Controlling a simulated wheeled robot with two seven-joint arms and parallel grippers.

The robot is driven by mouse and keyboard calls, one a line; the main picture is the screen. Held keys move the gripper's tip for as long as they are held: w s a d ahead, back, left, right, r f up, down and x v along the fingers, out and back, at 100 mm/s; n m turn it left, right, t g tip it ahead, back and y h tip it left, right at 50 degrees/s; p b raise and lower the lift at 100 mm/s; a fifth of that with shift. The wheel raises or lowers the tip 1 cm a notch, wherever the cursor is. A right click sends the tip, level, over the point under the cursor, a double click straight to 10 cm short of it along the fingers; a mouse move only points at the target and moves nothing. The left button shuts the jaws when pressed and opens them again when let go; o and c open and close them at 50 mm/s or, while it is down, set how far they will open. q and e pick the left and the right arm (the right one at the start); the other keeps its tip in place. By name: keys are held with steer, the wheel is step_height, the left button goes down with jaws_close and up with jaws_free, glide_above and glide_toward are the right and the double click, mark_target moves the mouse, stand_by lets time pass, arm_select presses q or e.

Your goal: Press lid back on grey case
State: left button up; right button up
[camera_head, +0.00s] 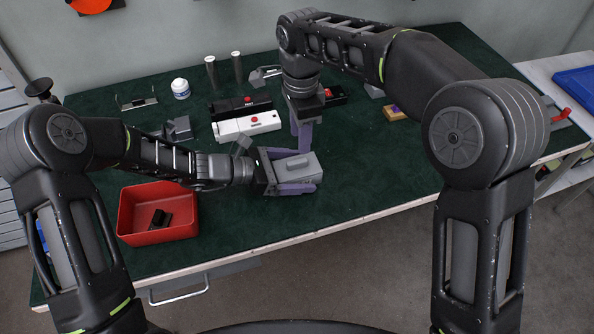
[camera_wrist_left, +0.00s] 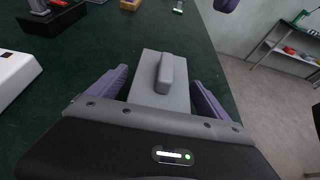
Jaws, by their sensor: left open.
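The grey case (camera_head: 306,170) sits on the green bench top near its front edge, with a raised grey grip on top. In the left wrist view the case (camera_wrist_left: 150,97) lies ahead of my palm. My left gripper (camera_head: 300,174) is open, with its purple fingers on either side of the case; its fingers (camera_wrist_left: 158,88) also show in the wrist view. I cannot tell whether the fingers touch it, or whether the top is a separate, fully seated lid. My right gripper (camera_head: 302,137) points down just behind the case; its finger opening is unclear.
A red bin (camera_head: 157,216) with a dark part inside stands at the front left. White (camera_head: 246,126) and black (camera_head: 240,106) housings lie behind the case. The bench right of the case is clear.

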mark_target(281, 170)
arm_select(q)
steer(key=shift+c, duration=0.4)
jaws_close()
arm_select(e)
steer(key=o, duration=0.6)
steer(key=shift+c, duration=0.2)
arm_select(q)
steer(key=shift+o, duration=0.4)
jaws_free()
steer(key=b+v, duration=0.1)
steer(key=v, duration=0.6)
steer(key=shift+s+a+r, duration=0.1)
steer(key=shift+a+r, duration=0.05)
steer(key=shift+a, duration=0.25)
arm_select(e)
steer(key=shift+f, duration=0.55)
